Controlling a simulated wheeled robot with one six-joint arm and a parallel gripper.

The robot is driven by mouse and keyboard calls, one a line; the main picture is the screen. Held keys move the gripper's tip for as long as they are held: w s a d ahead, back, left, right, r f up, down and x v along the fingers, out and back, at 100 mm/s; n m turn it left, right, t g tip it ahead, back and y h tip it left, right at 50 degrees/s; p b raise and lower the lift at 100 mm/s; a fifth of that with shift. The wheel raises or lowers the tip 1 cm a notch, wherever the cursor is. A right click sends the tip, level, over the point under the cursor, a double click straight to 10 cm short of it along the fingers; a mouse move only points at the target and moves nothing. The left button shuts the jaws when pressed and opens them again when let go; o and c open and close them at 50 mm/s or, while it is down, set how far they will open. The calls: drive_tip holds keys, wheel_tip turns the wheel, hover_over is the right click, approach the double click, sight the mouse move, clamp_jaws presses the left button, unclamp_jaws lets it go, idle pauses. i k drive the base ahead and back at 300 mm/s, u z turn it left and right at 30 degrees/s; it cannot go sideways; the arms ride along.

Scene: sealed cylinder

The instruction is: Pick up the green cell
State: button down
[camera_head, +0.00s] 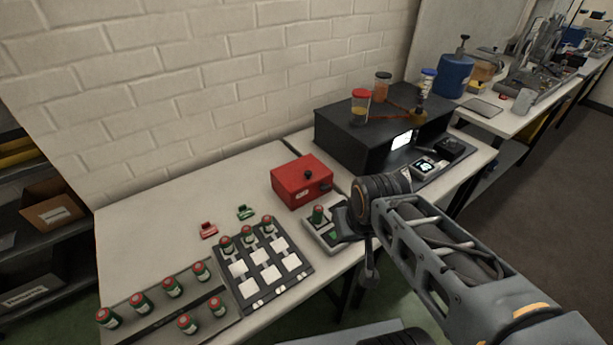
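Several green cells with red tops are in view, and I cannot tell which one the task means. One green cell (319,216) stands upright in a small grey device (322,239) near the table's front edge. Three more stand in the back row of a dark panel with white squares (270,262). Several others stand on a grey rack (160,318) at the front left. My gripper (358,212) is just right of the cell in the grey device. My wrist hides most of its fingers, so its opening is unclear.
A red box (301,182) with a black knob stands behind the grey device. A large black unit (355,141) with jars on top stands at the back right. Small red (208,230) and green (245,212) clips lie behind the panel. The table's back left is clear.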

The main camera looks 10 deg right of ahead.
sight(318, 209)
drive_tip(key=u, duration=3.8)
drive_tip(key=k, duration=0.6)
drive_tip(key=z, duration=1.15)
